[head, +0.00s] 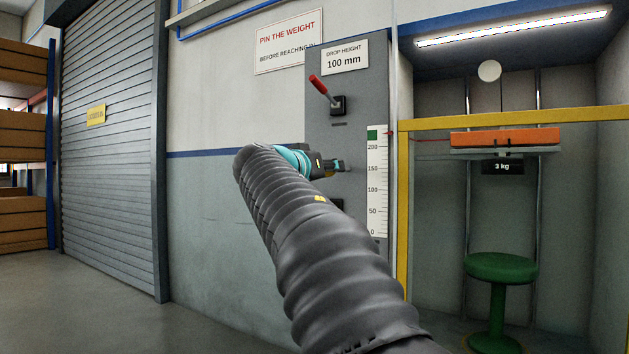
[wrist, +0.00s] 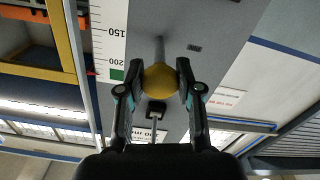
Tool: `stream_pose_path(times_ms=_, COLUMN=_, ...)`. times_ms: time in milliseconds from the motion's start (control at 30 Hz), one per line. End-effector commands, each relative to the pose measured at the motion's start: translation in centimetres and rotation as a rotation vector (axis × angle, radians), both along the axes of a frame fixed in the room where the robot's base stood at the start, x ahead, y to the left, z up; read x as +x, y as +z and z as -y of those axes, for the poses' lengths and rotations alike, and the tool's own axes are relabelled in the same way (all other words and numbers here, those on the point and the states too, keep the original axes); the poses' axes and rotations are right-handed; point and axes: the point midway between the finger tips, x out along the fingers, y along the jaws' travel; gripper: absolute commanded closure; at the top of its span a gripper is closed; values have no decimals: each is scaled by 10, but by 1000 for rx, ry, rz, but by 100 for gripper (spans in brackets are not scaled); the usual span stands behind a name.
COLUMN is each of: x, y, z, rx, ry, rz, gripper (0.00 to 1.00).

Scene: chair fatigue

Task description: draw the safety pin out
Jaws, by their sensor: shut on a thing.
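My gripper (wrist: 162,84) is shut on a yellow ball-shaped knob (wrist: 160,78). A grey shaft (wrist: 159,49) shows behind the knob, against the grey panel (wrist: 210,22). The knob and shaft look like the safety pin; where the shaft meets the panel is not clear. In the head view my gripper (head: 337,165) is in front of the panel, below the red-handled lever (head: 320,86), and mostly hides the knob. The orange weight (head: 506,137) is up in the yellow-framed bay, above the green stool (head: 500,268).
A scale strip (head: 377,185) runs down the panel's right edge. The yellow frame (head: 403,220) stands just right of it. The lever's black base (wrist: 157,109) is close to my gripper in the wrist view. A roller shutter (head: 112,130) and free floor are at the left.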

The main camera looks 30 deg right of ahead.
Motion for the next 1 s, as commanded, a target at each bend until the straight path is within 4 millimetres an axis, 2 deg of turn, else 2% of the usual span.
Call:
stream_pose_path(times_ms=267, x=0, y=-1, z=-2, rx=2, ry=2, rz=-4, gripper=100)
stream_pose_path(times_ms=300, x=0, y=-1, z=-3, rx=2, ry=2, rz=-4, gripper=63)
stream_pose_path(times_ms=400, x=0, y=-1, z=-3, rx=2, ry=2, rz=-4, gripper=39)
stream_pose_path(times_ms=767, x=-2, y=0, z=-2, rx=1, ry=-3, rz=-3, gripper=39)
stream_pose_path(times_ms=867, x=-6, y=0, z=-10, rx=1, ry=-1, rz=-2, gripper=39)
stream_pose_path(times_ms=1000, x=-16, y=0, z=-31, rx=1, ry=2, rz=-3, gripper=39)
